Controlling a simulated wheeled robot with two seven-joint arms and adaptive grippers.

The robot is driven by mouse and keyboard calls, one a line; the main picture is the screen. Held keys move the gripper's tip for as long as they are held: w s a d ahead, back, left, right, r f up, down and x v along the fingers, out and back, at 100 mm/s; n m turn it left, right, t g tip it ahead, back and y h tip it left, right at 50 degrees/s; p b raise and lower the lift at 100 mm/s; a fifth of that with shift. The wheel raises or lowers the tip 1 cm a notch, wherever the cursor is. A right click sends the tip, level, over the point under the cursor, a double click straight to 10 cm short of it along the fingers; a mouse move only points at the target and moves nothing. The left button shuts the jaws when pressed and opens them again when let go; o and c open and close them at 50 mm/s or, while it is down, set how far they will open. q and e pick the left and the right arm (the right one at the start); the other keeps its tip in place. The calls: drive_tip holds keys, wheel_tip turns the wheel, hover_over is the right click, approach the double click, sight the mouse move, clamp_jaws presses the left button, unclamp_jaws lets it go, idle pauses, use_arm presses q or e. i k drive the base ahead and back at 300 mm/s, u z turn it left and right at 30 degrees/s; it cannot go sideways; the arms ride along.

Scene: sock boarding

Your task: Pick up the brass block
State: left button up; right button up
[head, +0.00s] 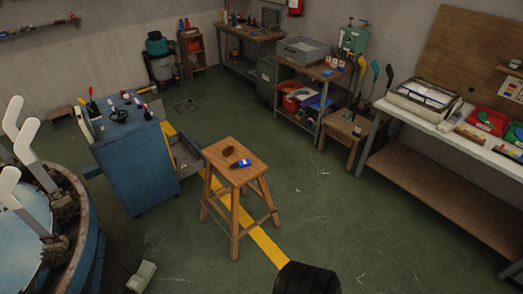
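I cannot make out a brass block for certain in the head view. A wooden stool (236,178) stands in the middle of the floor. On its seat lie a small dark brown item (228,150) and a small blue item (241,163) with a pale mark, close to each other. Both are too small to tell their material. Neither of my grippers can be made out in the head view.
A blue cabinet (136,160) with tools on top stands left of the stool. A round machine with upright white forms (28,140) fills the left edge. A long workbench (455,138) lines the right. A black ribbed shape (307,280) is at the bottom. Green floor (340,205) is open right of the stool.

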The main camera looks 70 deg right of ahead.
sight(229, 150)
drive_tip(key=z, duration=3)
drive_tip(key=i, duration=3.05)
drive_tip(key=u, duration=3.7)
